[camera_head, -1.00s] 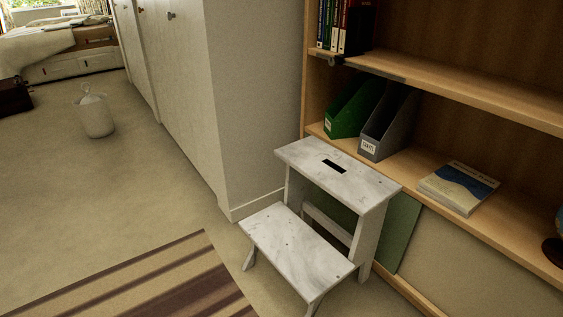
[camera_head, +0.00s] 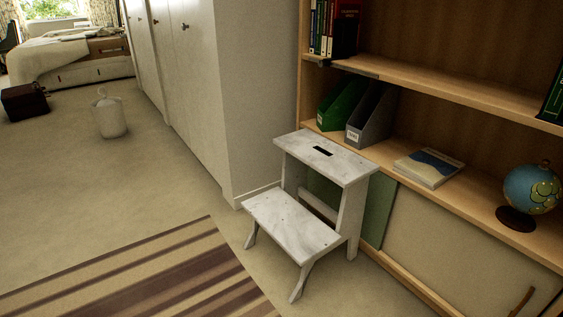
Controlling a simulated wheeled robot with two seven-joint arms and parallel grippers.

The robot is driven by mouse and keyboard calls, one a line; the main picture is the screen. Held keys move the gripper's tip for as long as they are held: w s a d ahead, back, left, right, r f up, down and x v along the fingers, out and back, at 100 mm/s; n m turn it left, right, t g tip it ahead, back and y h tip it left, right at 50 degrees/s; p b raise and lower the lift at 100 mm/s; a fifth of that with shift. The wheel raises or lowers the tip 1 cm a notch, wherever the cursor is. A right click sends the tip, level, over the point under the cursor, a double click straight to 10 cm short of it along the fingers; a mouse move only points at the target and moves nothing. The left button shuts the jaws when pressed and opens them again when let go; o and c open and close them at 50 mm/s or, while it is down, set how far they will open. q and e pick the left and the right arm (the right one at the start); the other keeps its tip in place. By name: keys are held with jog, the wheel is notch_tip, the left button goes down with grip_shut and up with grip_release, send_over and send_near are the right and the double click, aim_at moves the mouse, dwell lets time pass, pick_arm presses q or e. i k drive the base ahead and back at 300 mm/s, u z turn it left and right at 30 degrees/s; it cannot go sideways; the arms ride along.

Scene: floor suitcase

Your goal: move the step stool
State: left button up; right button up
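The step stool (camera_head: 290,221) is white and worn, with two steps and a dark slot in its top step. It stands upright on the carpet in the middle right of the head view, close in front of the wooden bookshelf and beside the white wardrobe's end. Its lower step faces toward the striped rug. Neither of my grippers shows in the head view.
The bookshelf (camera_head: 430,208) holds a green file box (camera_head: 341,100), a grey file box (camera_head: 371,115), a book (camera_head: 429,167) and a globe (camera_head: 531,190). A striped rug (camera_head: 150,275) lies front left.

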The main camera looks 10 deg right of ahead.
aim_at(305, 238)
jog(key=u, duration=0.3)
jog(key=i, duration=0.4)
jog(key=u, duration=0.65)
jog(key=i, duration=1.75)
jog(key=z, duration=1.05)
jog(key=i, duration=0.85)
jog(key=z, duration=0.75)
